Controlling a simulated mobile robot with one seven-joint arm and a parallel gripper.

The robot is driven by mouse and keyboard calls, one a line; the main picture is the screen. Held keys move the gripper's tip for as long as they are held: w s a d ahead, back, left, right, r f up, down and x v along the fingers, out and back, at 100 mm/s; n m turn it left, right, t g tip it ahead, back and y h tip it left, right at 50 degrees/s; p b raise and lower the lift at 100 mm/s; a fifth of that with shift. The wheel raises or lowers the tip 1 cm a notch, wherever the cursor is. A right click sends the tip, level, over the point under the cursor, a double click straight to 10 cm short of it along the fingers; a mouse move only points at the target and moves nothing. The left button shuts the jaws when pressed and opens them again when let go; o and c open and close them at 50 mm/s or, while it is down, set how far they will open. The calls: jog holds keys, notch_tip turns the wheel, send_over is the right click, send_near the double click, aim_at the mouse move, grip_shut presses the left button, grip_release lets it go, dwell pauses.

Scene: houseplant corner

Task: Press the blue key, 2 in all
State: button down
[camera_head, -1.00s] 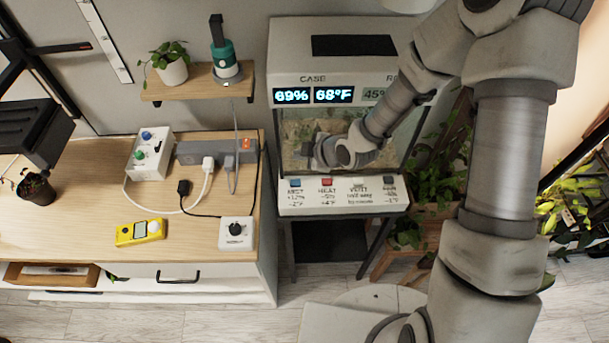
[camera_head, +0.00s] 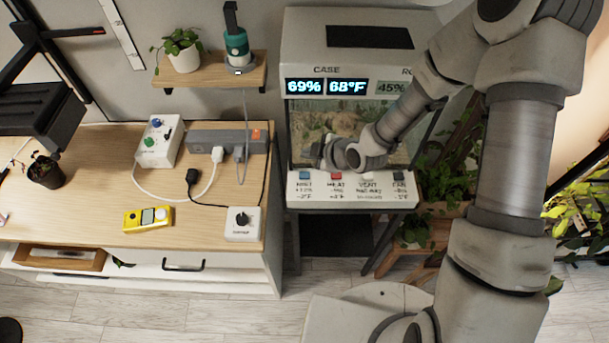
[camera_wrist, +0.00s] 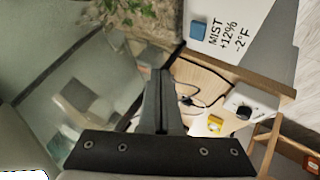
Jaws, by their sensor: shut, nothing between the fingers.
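The blue key (camera_head: 306,175) is the leftmost key on the white panel at the front of the terrarium case, above the label MIST +12% -2°F. In the wrist view the blue key (camera_wrist: 199,29) shows at the top, to the right of the fingertips and clear of them. My gripper (camera_head: 317,152) is in front of the case glass, just above the blue key in the head view. In the wrist view my gripper (camera_wrist: 160,74) has its fingers together with nothing between them. The case display (camera_head: 329,87) reads 69% and 68°F.
A red key (camera_head: 336,175) sits right of the blue one, with the VENT and FAN keys further right. The wooden cabinet (camera_head: 110,220) at left holds a power strip (camera_head: 220,140), a yellow meter (camera_head: 147,218) and a dial box (camera_head: 242,223). Plants stand right of the case.

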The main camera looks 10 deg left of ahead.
jog(key=b, duration=0.3)
send_over(302, 171)
jog(key=s+d, duration=0.1)
jog(key=d, duration=0.1)
notch_tip(302, 171, down, 6)
jog(key=shift+s+r, duration=0.15)
jog(key=shift+r, duration=0.1)
jog(key=shift+f+b, duration=0.65)
jog(key=shift+b, duration=0.2)
jog(key=shift+f, duration=0.1)
dwell(0.5)
jog(key=shift+f+b, duration=0.35)
jog(key=shift+b, duration=0.35)
jog(key=shift+f+b, duration=0.4)
jog(key=shift+b, duration=0.1)
dwell(0.4)
jog(key=shift+r, duration=0.15)
jog(key=shift+r+p, duration=0.35)
jog(key=shift+r, duration=0.35)
jog(key=shift+r, duration=0.15)
